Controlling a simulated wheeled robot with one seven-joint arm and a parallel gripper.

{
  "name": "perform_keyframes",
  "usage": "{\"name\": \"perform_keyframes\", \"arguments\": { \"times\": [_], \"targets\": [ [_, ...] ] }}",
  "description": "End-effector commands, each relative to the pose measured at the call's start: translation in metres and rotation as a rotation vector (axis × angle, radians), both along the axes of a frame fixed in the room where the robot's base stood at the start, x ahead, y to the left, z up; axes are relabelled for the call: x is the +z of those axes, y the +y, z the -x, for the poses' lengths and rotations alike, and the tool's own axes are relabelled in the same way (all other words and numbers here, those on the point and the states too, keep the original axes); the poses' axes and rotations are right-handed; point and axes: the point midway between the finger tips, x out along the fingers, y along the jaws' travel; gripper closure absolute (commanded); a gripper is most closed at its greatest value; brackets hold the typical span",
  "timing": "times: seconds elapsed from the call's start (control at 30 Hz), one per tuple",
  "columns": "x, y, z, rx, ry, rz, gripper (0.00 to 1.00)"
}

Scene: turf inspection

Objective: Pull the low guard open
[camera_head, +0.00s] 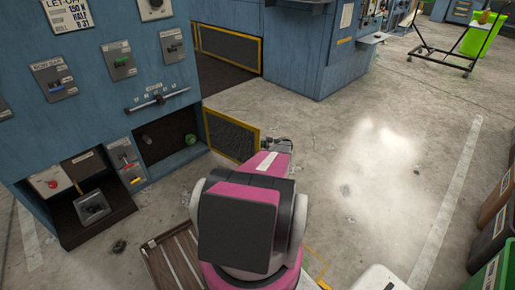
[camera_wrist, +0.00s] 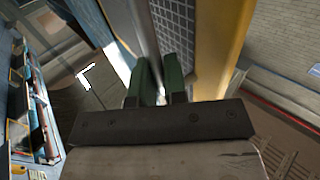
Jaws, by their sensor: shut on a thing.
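The low guard (camera_head: 230,136) is a dark mesh panel in a yellow frame at the lower right corner of the blue cabinet. It stands out at an angle from the right edge of a dark low opening (camera_head: 165,143), and the opening's inside shows. My gripper (camera_head: 280,146) is at the guard's outer end, mostly hidden by my pink arm. In the wrist view my gripper's green fingers (camera_wrist: 160,80) are close together at a grey strip beside the mesh and the yellow frame (camera_wrist: 220,45). They are shut on the guard; the exact contact is hard to see.
A green knob (camera_head: 191,139) sits inside the opening. An open lower bay with a grey switch box (camera_head: 92,207) is at the left. A slatted wooden platform (camera_head: 172,262) lies near my base. Bins (camera_head: 492,235) stand at the right edge. The concrete floor (camera_head: 375,170) right of my arm is clear.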

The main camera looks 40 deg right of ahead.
Motion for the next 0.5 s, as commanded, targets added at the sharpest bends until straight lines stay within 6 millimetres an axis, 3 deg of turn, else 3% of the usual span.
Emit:
{"name": "perform_keyframes", "arguments": {
  "times": [0.37, 0.4, 0.43, 0.5],
  "targets": [
    [0.0003, -0.0007, -0.0025, -0.002, -0.001, 0.001, 1.0],
    [0.0003, -0.0007, -0.0025, -0.002, -0.001, 0.001, 0.74],
    [0.0003, -0.0007, -0.0024, -0.002, -0.001, 0.001, 0.65],
    [0.0002, -0.0007, -0.0021, -0.002, -0.001, 0.001, 0.64]
  ]
}}
